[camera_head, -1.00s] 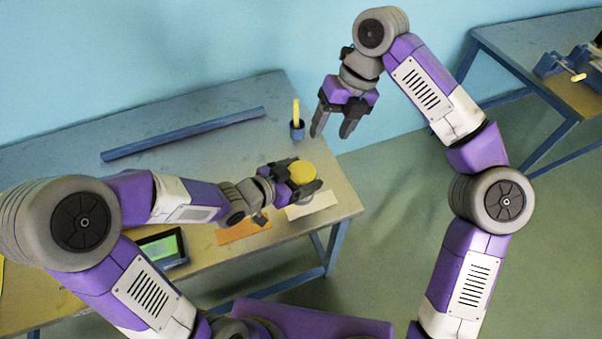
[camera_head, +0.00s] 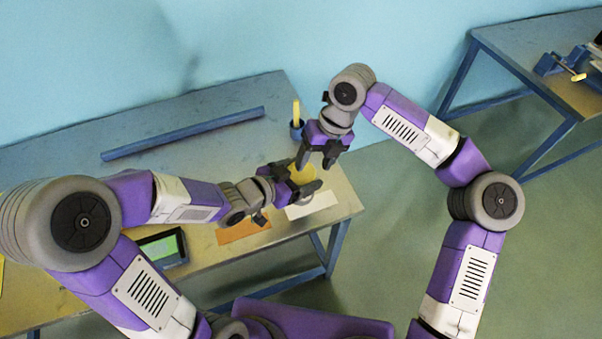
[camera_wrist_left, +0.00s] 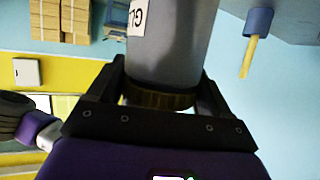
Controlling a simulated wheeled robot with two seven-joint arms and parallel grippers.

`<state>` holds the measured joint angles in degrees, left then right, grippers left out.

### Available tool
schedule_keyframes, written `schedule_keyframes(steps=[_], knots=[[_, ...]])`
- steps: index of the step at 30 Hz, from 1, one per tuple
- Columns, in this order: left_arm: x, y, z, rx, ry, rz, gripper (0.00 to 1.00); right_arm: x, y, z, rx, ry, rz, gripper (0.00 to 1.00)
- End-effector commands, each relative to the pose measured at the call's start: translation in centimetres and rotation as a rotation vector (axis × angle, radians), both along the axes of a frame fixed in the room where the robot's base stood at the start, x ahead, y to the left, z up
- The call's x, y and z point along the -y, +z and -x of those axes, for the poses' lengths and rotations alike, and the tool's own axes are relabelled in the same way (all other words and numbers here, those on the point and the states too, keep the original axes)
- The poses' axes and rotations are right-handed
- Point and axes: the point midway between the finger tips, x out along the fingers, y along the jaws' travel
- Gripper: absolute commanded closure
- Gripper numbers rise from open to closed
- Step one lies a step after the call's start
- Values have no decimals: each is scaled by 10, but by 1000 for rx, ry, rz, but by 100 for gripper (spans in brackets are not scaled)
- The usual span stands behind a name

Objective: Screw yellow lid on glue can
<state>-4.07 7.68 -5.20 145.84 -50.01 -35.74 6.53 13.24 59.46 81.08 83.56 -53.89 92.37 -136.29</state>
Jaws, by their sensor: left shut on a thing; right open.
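The yellow lid (camera_head: 303,175) shows as a round disc between the fingers of my left gripper (camera_head: 300,180), over the table's right end. In the left wrist view the grey glue can (camera_wrist_left: 170,45) has part of a label with letters. A dark yellowish band (camera_wrist_left: 160,98) is at the can's end near the gripper; I cannot tell how tightly it sits. My left gripper is shut, with its fingers on either side of the can's end. My right gripper (camera_head: 315,160) is open and empty, pointing down just above and behind the lid, partly overlapping it in the picture.
A blue cup (camera_head: 297,131) with a yellow stick stands behind the grippers. A white card (camera_head: 314,206) and an orange card (camera_head: 243,230) lie at the table's front. A blue bar (camera_head: 185,133) lies at the back. A green-screen device (camera_head: 163,248) is at the front left.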

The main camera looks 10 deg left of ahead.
Motion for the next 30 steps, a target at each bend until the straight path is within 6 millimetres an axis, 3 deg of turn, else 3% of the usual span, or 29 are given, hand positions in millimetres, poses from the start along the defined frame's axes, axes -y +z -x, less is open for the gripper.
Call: schedule_keyframes(steps=[6,14,26,30], knots=[[0,1,0,3,0,1,100,-4,-12,2,0,2,-1,40],[0,1,0,3,0,1,100,-4,-13,2,1,1,-1,40],[0,1,0,3,0,1,100,-4,-13,2,1,1,-1,98],[1,2,0,5,-2,2,100,-4,-13,2,0,2,-2,100]])
